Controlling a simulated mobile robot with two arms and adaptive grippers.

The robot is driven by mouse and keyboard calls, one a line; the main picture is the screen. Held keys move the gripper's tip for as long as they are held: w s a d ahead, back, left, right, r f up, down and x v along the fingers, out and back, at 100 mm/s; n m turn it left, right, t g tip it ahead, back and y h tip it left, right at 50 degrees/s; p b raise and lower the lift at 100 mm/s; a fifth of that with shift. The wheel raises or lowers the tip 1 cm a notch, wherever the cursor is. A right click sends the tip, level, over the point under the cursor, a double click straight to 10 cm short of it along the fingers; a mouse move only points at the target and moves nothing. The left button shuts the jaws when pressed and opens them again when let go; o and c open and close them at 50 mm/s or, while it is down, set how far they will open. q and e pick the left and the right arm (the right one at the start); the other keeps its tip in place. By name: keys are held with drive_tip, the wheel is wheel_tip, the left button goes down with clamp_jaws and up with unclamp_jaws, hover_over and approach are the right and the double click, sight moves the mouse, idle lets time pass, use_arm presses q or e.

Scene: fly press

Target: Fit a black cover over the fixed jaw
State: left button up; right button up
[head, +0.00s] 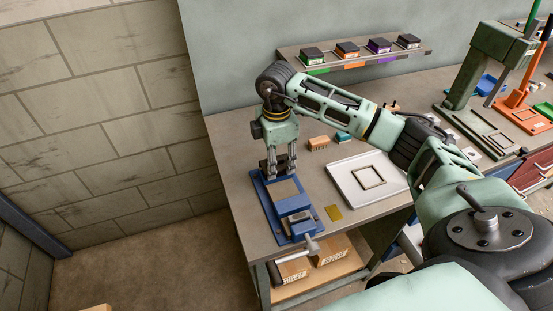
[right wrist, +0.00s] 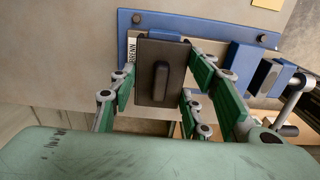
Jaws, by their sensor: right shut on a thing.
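The blue vise (head: 296,202) is at the front left corner of the bench. It also shows in the right wrist view (right wrist: 200,24). My right gripper (head: 281,171) is over the vise's far end. In the right wrist view it is shut on the black cover (right wrist: 162,50), a dark rectangular piece with a raised grip bar, held between the green fingers. The cover hides most of the fixed jaw, of which a blue edge (right wrist: 165,37) shows behind it. I cannot tell whether the cover touches or sits on the jaw. My left gripper is out of view.
A grey tray (head: 341,185) with a square frame stands right of the vise, and a yellow plate (head: 334,213) lies between them. A brush (head: 319,143) lies behind. The vise's crank handle (head: 310,245) sticks out at the front. A shelf (head: 369,56) carries several dark blocks.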

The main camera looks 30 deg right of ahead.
idle(0.6)
drive_tip(key=shift+f+b, duration=0.7)
drive_tip(key=shift+f, duration=0.5)
idle(0.5)
idle(0.8)
drive_tip(key=o, duration=1.2)
drive_tip(key=shift+o, duration=0.2)
wheel_tip(320, 180, up, 12)
drive_tip(key=shift+r, duration=0.15)
